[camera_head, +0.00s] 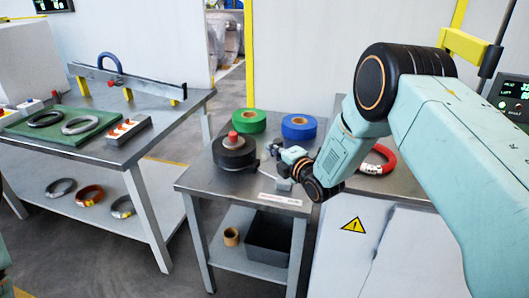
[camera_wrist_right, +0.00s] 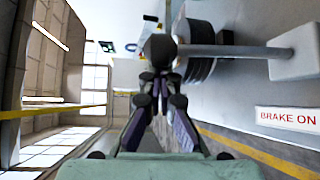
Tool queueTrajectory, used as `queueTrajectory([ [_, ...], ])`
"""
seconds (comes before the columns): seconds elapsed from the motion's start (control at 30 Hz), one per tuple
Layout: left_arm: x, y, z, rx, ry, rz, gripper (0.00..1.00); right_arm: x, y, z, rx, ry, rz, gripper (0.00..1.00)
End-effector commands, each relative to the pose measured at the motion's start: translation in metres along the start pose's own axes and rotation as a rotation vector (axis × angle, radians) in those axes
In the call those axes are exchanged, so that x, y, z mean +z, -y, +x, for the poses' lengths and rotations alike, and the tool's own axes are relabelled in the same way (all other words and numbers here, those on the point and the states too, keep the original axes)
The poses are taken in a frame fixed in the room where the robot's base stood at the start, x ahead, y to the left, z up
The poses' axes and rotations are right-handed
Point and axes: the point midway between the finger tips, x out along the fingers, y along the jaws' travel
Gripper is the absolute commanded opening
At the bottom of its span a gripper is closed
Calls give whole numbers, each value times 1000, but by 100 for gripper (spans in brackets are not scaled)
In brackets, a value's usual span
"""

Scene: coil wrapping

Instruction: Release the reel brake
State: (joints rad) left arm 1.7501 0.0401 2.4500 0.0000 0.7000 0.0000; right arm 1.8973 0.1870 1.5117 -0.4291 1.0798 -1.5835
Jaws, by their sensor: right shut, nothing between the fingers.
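The brake lever shows in the right wrist view as a grey rod (camera_wrist_right: 230,50) with a dark round knob (camera_wrist_right: 158,48), running to a pale block (camera_wrist_right: 295,52). The block (camera_head: 284,185) also shows in the head view, on the metal table beside the black reel (camera_head: 234,152) with a red top. A label (camera_wrist_right: 287,119) by the block reads "BRAKE ON". My right gripper (camera_head: 276,151) is shut and empty at the lever's knob end; its fingertips (camera_wrist_right: 160,78) appear close to the knob, but I cannot tell whether they touch. My left gripper is out of view.
A green reel (camera_head: 248,121) and a blue reel (camera_head: 298,128) stand behind the black one. A red coil (camera_head: 378,160) lies to the right. A dark bin (camera_head: 268,238) sits on the lower shelf. A second table (camera_head: 85,152) stands left, across a gap.

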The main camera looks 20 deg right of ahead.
Motion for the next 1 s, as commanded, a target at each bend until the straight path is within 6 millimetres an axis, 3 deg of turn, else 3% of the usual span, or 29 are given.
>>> queueTrajectory([
  [0.5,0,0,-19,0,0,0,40,38,6,-39,32,4,33,0],
  [1.0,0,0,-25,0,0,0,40,50,14,-52,33,1,31,0],
])
